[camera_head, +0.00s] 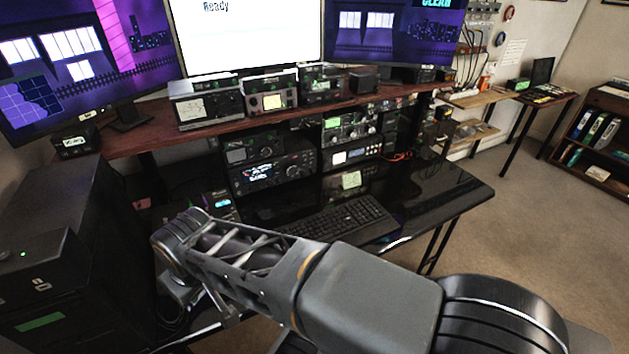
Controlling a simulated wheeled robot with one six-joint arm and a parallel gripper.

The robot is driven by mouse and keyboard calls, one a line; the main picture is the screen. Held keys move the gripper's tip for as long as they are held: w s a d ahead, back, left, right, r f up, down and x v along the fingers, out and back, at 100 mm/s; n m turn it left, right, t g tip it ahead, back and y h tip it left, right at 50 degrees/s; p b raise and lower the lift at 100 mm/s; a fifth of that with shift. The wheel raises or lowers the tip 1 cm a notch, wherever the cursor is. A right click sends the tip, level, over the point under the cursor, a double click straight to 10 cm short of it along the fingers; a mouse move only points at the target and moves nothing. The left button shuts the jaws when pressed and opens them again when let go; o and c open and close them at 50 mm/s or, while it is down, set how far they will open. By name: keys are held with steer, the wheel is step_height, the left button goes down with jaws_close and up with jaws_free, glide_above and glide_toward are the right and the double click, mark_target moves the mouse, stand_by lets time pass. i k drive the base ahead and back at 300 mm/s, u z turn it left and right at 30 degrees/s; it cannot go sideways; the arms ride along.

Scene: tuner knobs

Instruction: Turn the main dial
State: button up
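A black radio (272,174) with a lit display stands on the desk under the wooden shelf. A large round dark knob (293,171), which looks like the main dial, is on the right part of its front. My arm crosses the lower part of the view, from the bottom right to a joint at the left, in front of the desk. My gripper cannot be made out; it is hidden behind or below the arm, or outside the picture. Nothing is seen touching the knob.
A black keyboard (338,217) lies on the glossy black desk (440,185), in front of the radios. More radio units (348,127) stand to the right. A wooden shelf (150,136) carries devices and overhangs them. A black cabinet (70,245) stands at the left.

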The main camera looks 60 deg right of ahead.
mark_target(291, 169)
steer(key=u, duration=0.4)
steer(key=k, duration=1.15)
steer(key=z, duration=1.85)
steer(key=i, duration=1)
steer(key=u, duration=1.65)
steer(key=k, duration=0.9)
steer(key=z, duration=1.25)
